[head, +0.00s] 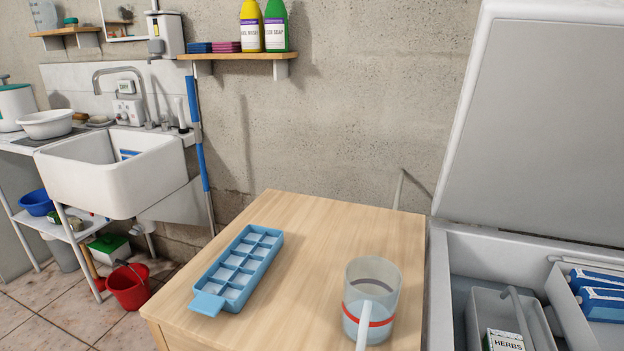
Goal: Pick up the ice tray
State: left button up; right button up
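A blue ice tray (238,267) with two rows of square compartments lies flat on a light wooden block-shaped table (300,222). It sits towards the table's left side, with a flat tab at its near end. The compartments look pale inside; I cannot tell what fills them. Neither of my grippers shows in the head view.
A clear jug (371,285) with a red band stands right of the tray, its handle towards me. An open chest freezer (438,290) with a raised lid (545,120) adjoins the table's right side. A sink (115,185) and red bucket (128,288) are left.

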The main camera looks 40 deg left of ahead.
aim_at(231, 280)
jog(key=u, duration=1.7)
